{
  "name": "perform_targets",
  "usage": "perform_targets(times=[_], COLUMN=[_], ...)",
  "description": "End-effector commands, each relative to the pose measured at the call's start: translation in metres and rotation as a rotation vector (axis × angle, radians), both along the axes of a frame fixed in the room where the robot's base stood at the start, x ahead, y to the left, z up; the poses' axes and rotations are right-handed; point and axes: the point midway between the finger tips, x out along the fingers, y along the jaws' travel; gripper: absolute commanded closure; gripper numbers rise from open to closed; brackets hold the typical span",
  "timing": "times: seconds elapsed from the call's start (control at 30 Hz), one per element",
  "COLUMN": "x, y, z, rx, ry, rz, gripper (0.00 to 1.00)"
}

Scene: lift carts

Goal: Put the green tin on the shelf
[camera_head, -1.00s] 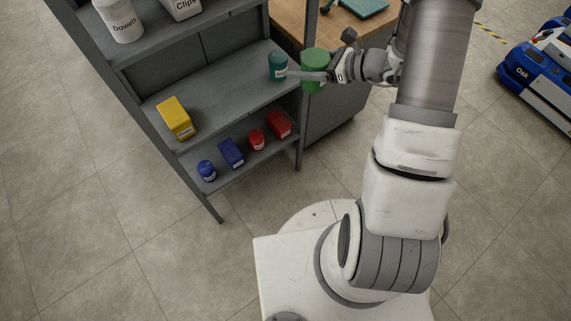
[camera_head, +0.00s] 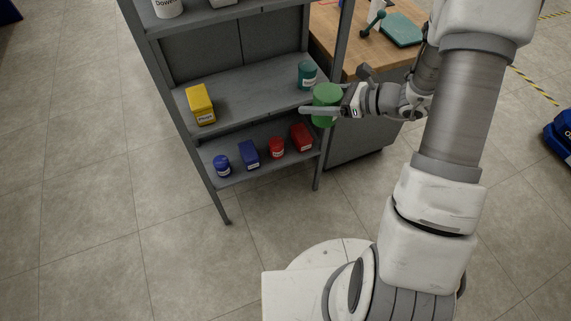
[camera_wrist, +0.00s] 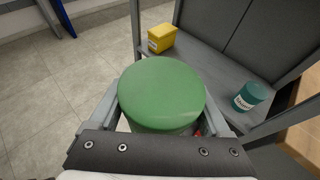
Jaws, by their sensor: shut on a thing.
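The green tin (camera_head: 326,104) is a round can with a green lid. My gripper (camera_head: 322,110) is shut on it and holds it in the air at the right front of the grey shelf unit (camera_head: 255,106), near the right post. In the wrist view the tin's lid (camera_wrist: 161,92) fills the middle, between the two fingers, and hides what lies below it. The middle board holds a yellow box (camera_head: 200,104) at the left and a teal tin (camera_head: 307,74) at the right, with bare board between them.
The lower board carries a blue tin (camera_head: 222,166), a blue box (camera_head: 249,154), a red tin (camera_head: 277,148) and a red box (camera_head: 301,137). A blue cart (camera_head: 560,140) is at the right edge.

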Motion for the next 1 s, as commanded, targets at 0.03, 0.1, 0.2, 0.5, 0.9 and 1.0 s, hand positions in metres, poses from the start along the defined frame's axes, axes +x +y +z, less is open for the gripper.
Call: perform_targets(times=[0.03,0.1,0.2,0.5,0.9,1.0], x=[-0.001,-0.004,-0.008,-0.024,-0.045,-0.047], y=[0.006,0.014,0.025,0.053,0.076,0.078], z=[-0.021,-0.032,-0.048,-0.098,-0.153,-0.159], rx=[0.000,0.001,0.000,-0.001,-0.001,0.000], ry=[-0.004,-0.004,-0.004,-0.004,-0.002,-0.002], rz=[0.030,0.073,0.135,0.315,0.518,0.543], gripper=[1.00,1.00,1.00,1.00,1.00,1.00])
